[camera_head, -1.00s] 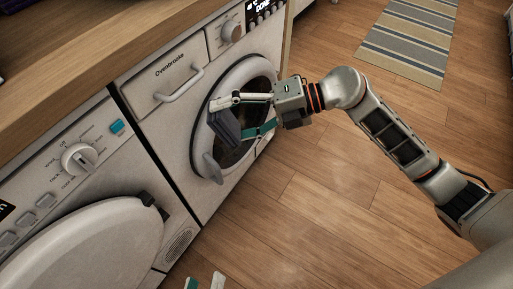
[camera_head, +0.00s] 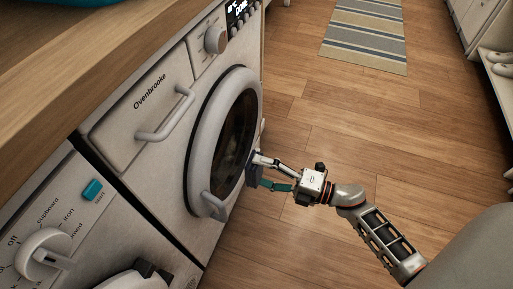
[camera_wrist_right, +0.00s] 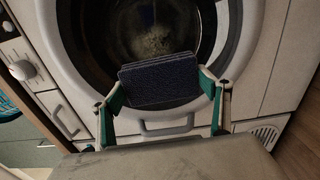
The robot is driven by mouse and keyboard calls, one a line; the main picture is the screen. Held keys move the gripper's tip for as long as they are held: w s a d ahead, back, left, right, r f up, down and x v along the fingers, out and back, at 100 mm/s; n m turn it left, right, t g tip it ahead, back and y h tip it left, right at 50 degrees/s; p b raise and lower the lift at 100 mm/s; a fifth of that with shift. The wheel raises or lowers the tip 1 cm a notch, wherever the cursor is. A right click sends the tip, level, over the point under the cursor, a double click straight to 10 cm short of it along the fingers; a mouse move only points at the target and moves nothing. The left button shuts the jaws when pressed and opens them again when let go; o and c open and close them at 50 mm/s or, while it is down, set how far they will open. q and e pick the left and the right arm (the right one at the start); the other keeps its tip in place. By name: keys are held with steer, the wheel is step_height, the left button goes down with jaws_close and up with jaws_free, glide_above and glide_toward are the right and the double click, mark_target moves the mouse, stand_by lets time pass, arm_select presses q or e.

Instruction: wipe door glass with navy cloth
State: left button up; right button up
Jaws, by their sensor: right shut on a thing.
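The navy cloth (camera_wrist_right: 158,82) is a folded pad held between the fingertips of my right gripper (camera_wrist_right: 160,88) in the right wrist view. In the head view, the right gripper (camera_head: 258,172) is beside the right edge of the washer door, and the cloth (camera_head: 254,176) shows only as a small dark edge. The round door glass (camera_head: 232,140) is dark inside a pale ring. In the wrist view the cloth overlaps the lower part of the glass (camera_wrist_right: 190,25); I cannot tell whether it touches. My left gripper is not in view.
The door handle (camera_head: 213,206) sits low on the door ring. A drawer handle (camera_head: 168,115) juts out above left. A second appliance with a dial (camera_head: 42,254) is at lower left. A wooden counter (camera_head: 110,65) runs above. The wood floor (camera_head: 310,115) is open, with a striped rug (camera_head: 366,35) beyond.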

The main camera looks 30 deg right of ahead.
mark_target(235, 142)
steer(key=shift+x, duration=2.75)
steer(key=shift+x, duration=0.85)
steer(key=shift+w+d, duration=1.1)
steer(key=shift+d, duration=0.3)
steer(key=shift+w+d+r, duration=0.1)
steer(key=shift+w+d, duration=1.15)
steer(key=shift+d, duration=0.15)
steer(key=shift+s+a, duration=0.15)
